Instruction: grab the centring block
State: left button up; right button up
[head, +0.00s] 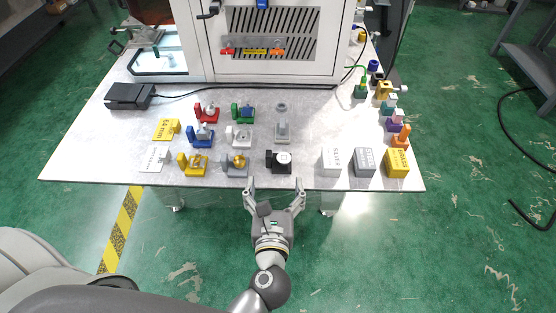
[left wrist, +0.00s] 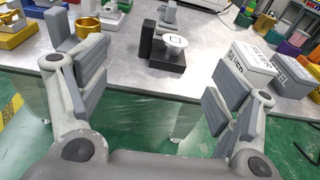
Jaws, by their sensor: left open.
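A black block (head: 272,161) with an upright plate at its left and a white round disc on top sits near the table's front edge. No label shows on it; I take it as the centring block. It also shows ahead in the left wrist view (left wrist: 168,59). My left gripper (head: 275,186) is open and empty, just in front of this block at the table edge, its fingers spread wide and apart from it. Both fingers show in the left wrist view (left wrist: 165,78). My right gripper is not in view.
Similar coloured fixtures stand behind and left, including a grey one (head: 236,171) and a yellow one (head: 190,169). White (head: 331,162), grey (head: 365,163) and yellow (head: 397,163) labelled boxes stand right. A machine (head: 270,65) stands behind. The grey tabletop (head: 90,160) is bare at front left.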

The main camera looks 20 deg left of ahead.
aim_at(279, 161)
pick_arm(q)
jog(key=x, duration=0.2)
jog(key=shift+w, duration=0.4)
jog(key=shift+w+a+p, duration=0.15)
jog(key=shift+w+p, duration=0.15)
jog(key=shift+w, duration=0.15)
jog(key=x, duration=0.2)
jog(key=p+x, duration=0.1)
jog(key=x, duration=0.1)
jog(key=shift+w+d+r, duration=0.15)
jog(key=shift+w+d, duration=0.05)
jog(key=shift+w+a, duration=0.15)
jog(key=shift+w, duration=0.15)
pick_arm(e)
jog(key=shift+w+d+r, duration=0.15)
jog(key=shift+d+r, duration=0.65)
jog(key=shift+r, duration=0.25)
pick_arm(q)
jog(key=c, duration=1.2)
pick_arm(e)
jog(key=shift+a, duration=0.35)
pick_arm(q)
jog(key=shift+o, duration=0.2)
